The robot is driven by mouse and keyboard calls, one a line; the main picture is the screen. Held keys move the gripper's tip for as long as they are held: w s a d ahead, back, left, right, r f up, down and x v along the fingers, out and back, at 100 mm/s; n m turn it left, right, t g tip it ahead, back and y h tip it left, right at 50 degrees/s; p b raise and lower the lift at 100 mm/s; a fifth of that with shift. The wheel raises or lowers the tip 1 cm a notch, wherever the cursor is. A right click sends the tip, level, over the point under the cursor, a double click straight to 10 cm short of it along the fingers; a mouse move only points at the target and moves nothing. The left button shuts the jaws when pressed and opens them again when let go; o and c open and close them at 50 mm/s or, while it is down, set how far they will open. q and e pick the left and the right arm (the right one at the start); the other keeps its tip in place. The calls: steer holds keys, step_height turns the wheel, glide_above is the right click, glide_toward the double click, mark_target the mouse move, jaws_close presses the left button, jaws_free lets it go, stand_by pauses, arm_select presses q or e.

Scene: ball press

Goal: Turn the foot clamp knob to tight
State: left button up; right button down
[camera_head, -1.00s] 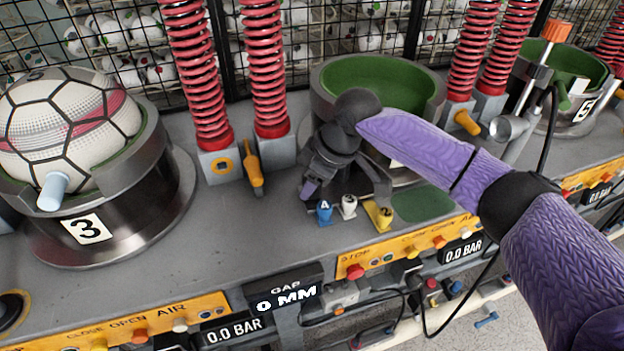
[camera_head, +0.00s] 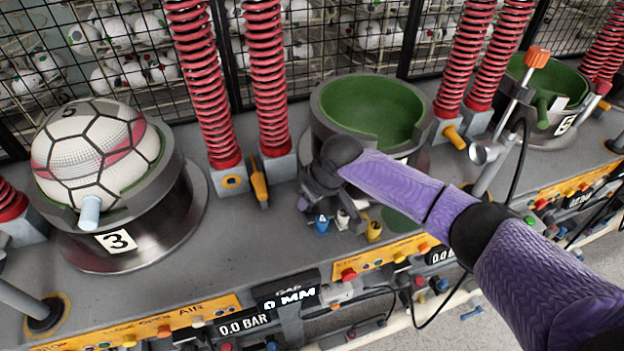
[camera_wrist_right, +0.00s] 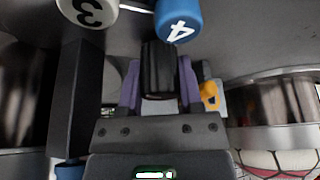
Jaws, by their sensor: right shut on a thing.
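My right gripper (camera_head: 320,190) reaches down to the grey bench beside the empty green-lined press cup. In the right wrist view its jaws (camera_wrist_right: 158,88) are closed around a dark ribbed cylinder, which looks like the foot clamp knob (camera_wrist_right: 158,68). The knob's mark or setting cannot be read, and in the head view the gripper hides it. A blue knob marked 4 (camera_head: 322,225), a white knob (camera_head: 342,219) and a yellow knob (camera_head: 374,231) stand just in front of the gripper. The blue one also shows close by in the wrist view (camera_wrist_right: 178,18). My left gripper is not in view.
A cup marked 3 (camera_head: 178,190) holds a white ball (camera_head: 95,160) at left. Red springs (camera_head: 265,80) rise behind, with a yellow lever (camera_head: 259,182) at their foot. The green-lined cup (camera_head: 372,112) stands behind the gripper. Orange button panels (camera_head: 390,257) line the front edge.

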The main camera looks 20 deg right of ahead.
steer(key=m+p, duration=0.1)
steer(key=m+h+p, duration=0.1)
steer(key=p, duration=0.1)
steer(key=m+p, duration=0.1)
steer(key=shift+a+r+m+t, duration=0.1)
steer(key=shift+r+m+t, duration=0.2)
steer(key=shift+m, duration=0.1)
steer(key=m+h+p, duration=0.1)
steer(key=m+p, duration=0.1)
steer(key=shift+f+m, duration=0.15)
steer(key=shift+m, duration=0.15)
steer(key=shift+m+h+p, duration=0.4)
steer(key=shift+m+h, duration=0.2)
steer(key=shift+m, duration=0.3)
steer(key=shift+f+m+h, duration=0.1)
steer(key=shift+m+h, duration=0.2)
steer(key=shift+m, duration=0.5)
steer(key=shift+m+h, duration=0.5)
steer(key=shift+m, duration=1)
steer(key=shift+w+m+g, duration=0.1)
steer(key=shift+m+g, duration=0.2)
steer(key=shift+g, duration=0.1)
steer(key=shift+c, duration=1.3)
jaws_free()
